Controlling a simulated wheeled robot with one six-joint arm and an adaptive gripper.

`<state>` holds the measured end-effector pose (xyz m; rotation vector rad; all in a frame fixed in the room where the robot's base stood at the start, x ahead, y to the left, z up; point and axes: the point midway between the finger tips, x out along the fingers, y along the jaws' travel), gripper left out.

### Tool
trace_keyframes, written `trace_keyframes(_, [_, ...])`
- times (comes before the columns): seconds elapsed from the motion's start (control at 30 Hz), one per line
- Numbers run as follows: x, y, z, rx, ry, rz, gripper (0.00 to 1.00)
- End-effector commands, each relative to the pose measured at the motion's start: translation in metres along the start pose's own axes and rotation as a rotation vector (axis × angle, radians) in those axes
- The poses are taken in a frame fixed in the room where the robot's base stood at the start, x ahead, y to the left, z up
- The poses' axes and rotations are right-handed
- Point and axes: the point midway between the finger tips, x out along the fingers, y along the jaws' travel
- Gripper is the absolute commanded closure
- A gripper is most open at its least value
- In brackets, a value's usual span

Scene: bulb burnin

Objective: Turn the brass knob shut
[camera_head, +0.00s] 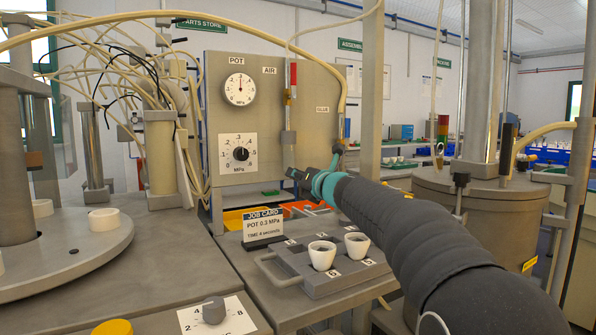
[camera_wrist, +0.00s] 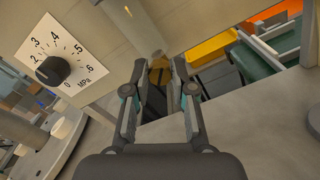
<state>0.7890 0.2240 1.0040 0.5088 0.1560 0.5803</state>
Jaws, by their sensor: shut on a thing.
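The brass knob (camera_wrist: 159,73) shows in the wrist view as a yellowish piece between my fingertips, below a grey upright tube; it is partly covered by the fingers. My gripper (camera_wrist: 160,78) is shut on it, with one finger on each side. In the head view my gripper (camera_head: 293,174) reaches to the lower right part of the grey panel (camera_head: 263,165), below the AIR column (camera_head: 290,95). I cannot make out the brass knob there, nor how far it is turned.
A black MPa dial (camera_head: 240,153) and a POT gauge (camera_head: 239,89) are on the panel; the dial (camera_wrist: 52,70) is left of my fingers in the wrist view.

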Motion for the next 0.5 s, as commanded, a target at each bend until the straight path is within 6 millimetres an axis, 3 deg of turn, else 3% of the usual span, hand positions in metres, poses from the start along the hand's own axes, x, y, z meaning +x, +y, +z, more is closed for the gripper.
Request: trace_keyframes(0.5, [0.0, -0.0015, -0.0006, 0.486, 0.0, 0.0, 1.0])
